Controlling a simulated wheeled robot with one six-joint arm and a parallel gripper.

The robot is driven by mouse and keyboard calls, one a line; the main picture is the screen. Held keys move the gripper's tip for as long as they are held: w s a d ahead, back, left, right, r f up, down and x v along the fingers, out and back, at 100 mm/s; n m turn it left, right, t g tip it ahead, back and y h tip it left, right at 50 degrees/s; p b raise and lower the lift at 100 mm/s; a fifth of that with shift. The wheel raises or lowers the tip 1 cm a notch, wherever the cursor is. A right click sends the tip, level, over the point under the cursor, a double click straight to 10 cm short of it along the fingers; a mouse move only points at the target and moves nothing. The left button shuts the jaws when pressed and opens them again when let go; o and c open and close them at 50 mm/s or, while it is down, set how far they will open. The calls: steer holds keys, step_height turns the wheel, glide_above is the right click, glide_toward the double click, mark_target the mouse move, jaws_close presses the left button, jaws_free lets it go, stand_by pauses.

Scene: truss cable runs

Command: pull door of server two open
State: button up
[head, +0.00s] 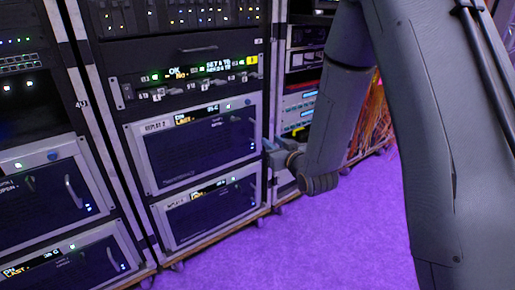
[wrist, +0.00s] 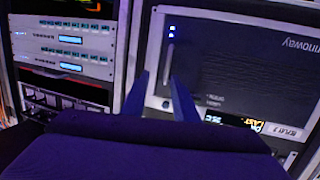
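Server two (head: 190,150) is a silver-framed unit with a dark front door and a label ending in 2, in the middle rack of the head view. Its door looks shut. In the wrist view the door (wrist: 245,70) appears upside down, with an upright bar handle (wrist: 168,48) near its left side. My gripper (wrist: 160,78) is open, its two blue fingers pointing toward the handle. The handle's end lies between the fingertips in the picture; I cannot tell whether they touch it. In the head view my gripper (head: 266,146) is at the unit's right edge, its tips partly hidden.
A similar silver unit (head: 210,215) with its own handle sits directly below. A patch panel (head: 190,82) is above. Another rack (head: 35,200) stands at the left, and cables (head: 372,120) hang behind my arm. The purple floor (head: 320,235) in front is clear.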

steer(key=w+a+f+t+y+b, duration=0.1)
steer(key=w+a+b, duration=0.3)
steer(key=w, duration=0.4)
steer(key=shift+w+a+f+n+t+y, duration=0.15)
steer(key=shift+a+f+n+t+y, duration=0.2)
steer(key=shift+a, duration=0.1)
jaws_close()
stand_by(1.3)
